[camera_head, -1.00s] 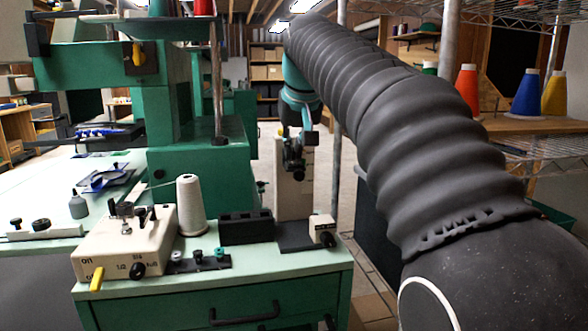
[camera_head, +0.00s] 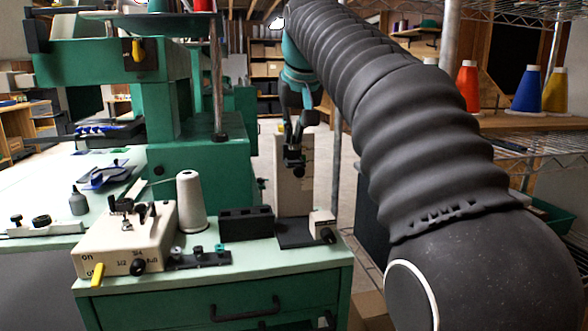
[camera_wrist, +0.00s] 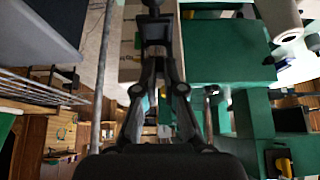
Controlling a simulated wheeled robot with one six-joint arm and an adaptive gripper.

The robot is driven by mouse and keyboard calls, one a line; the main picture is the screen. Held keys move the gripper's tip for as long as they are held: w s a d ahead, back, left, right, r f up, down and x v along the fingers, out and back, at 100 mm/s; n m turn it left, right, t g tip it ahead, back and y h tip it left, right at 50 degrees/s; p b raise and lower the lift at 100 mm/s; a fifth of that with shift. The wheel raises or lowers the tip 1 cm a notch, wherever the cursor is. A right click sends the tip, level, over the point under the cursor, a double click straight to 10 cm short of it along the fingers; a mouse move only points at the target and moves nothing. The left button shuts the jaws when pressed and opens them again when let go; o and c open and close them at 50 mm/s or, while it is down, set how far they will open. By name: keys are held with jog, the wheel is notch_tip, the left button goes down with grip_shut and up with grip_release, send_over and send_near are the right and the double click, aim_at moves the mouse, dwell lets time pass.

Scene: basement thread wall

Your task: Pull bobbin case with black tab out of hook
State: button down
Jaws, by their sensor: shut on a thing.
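A cream upright block (camera_head: 304,190), which appears to carry the hook, stands at the back right of the green bench. My gripper (camera_head: 293,146) is at the upper front of this block, with its fingers pointing down. In the wrist view my gripper (camera_wrist: 157,50) has its fingers drawn together on a small dark piece (camera_wrist: 155,29), which I take to be the bobbin case with its black tab. The same dark piece (camera_head: 294,160) shows against the block's face. I cannot tell whether it is seated in the hook or clear of it.
A black slotted holder (camera_head: 246,225) and a white thread cone (camera_head: 190,201) stand left of the block. A cream box (camera_head: 125,240) with a yellow lever is further left. A small cream box (camera_head: 321,226) with a black knob sits at the right. Thread cones stand on the right shelf.

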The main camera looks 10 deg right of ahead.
jog(key=shift+r, duration=2)
